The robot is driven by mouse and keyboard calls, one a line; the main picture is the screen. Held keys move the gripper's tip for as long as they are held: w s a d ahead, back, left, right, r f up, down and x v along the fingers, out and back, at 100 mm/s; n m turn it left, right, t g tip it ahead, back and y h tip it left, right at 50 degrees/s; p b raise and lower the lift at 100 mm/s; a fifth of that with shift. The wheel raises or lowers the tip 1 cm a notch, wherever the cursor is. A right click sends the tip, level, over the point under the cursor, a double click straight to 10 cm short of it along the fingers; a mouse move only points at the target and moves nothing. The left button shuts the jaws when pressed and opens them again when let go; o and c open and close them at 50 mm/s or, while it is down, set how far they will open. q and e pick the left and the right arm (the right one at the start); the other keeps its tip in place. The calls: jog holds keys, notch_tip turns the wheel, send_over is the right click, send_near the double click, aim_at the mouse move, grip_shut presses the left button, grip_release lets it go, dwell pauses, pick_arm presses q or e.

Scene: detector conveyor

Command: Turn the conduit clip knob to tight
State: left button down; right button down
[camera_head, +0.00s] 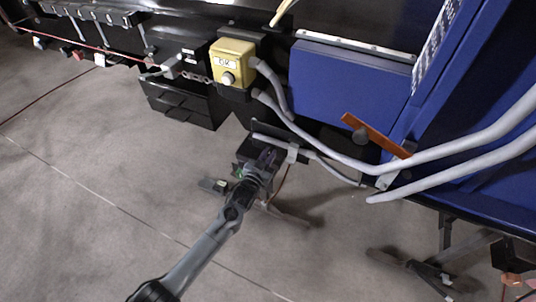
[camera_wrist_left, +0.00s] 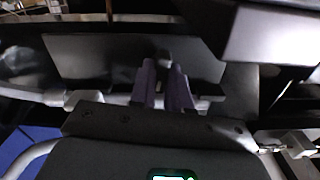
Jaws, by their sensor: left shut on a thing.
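My left gripper (camera_head: 266,158) is below the yellow box, at a black bracket (camera_head: 278,134) under the blue panel. In the left wrist view its two purple-grey fingers (camera_wrist_left: 166,70) are close together against a dark plate (camera_wrist_left: 90,60). A small dark knob (camera_wrist_left: 164,56) shows between the fingertips, and the fingers are shut on it. In the head view the gripper hides the knob. Its pointer and any marking cannot be made out. A grey conduit with a pale clip (camera_head: 293,153) runs just right of the gripper. My right gripper is in neither view.
A yellow button box (camera_head: 232,62) is mounted above the gripper. Thick grey conduits (camera_head: 320,146) run right across the blue machine body (camera_head: 340,80). An orange-brown bar (camera_head: 374,136) sticks out at right. Open concrete floor (camera_head: 90,200) lies at left.

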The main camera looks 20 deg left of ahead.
pick_arm(q)
jog(key=m+p, duration=0.1)
jog(key=m, duration=0.2)
jog(key=shift+m, duration=0.3)
jog(key=shift+d+f+m+p, duration=0.1)
jog(key=shift+m+p, duration=0.5)
jog(key=shift+m, duration=2.55)
jog(key=shift+d+f+m+p, duration=0.1)
jog(key=shift+m+p, duration=0.5)
jog(key=shift+m, duration=2.55)
jog(key=c, duration=1.1)
grip_release()
jog(key=shift+s, duration=0.15)
